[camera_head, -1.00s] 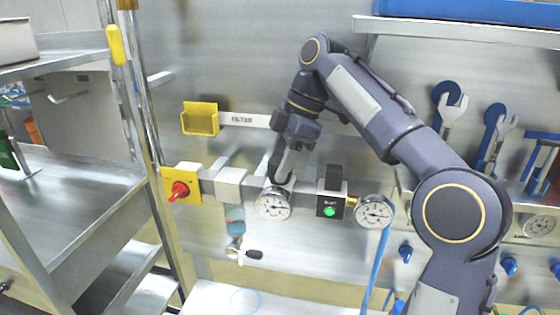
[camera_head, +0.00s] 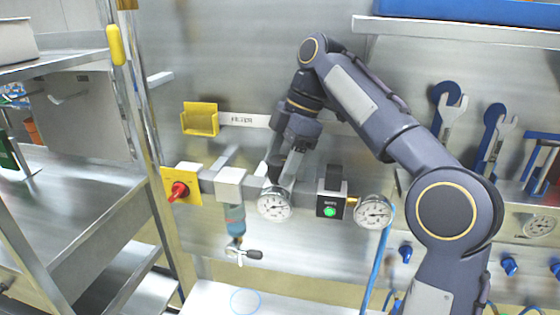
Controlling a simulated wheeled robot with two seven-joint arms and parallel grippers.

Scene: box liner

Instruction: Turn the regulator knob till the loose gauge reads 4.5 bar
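The regulator knob (camera_head: 276,169) is a dark piece on top of the regulator, above a round white dial gauge (camera_head: 274,205). My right gripper (camera_head: 281,174) points down at the knob with its pale fingers on either side of it. They partly hide it, and I cannot tell whether they press on it. A second white gauge (camera_head: 374,211) sits to the right, by a brass fitting and a blue hose; it appears to be the loose gauge. Both needles are too small to read surely. My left gripper is not in view.
A red knob on a yellow plate (camera_head: 181,187) is at the left of the line. A black block with a green light (camera_head: 331,205) stands between the gauges. A blue-tinted filter bowl (camera_head: 235,219) hangs below. Wrenches (camera_head: 451,112) hang at right; a steel shelf (camera_head: 80,185) stands at left.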

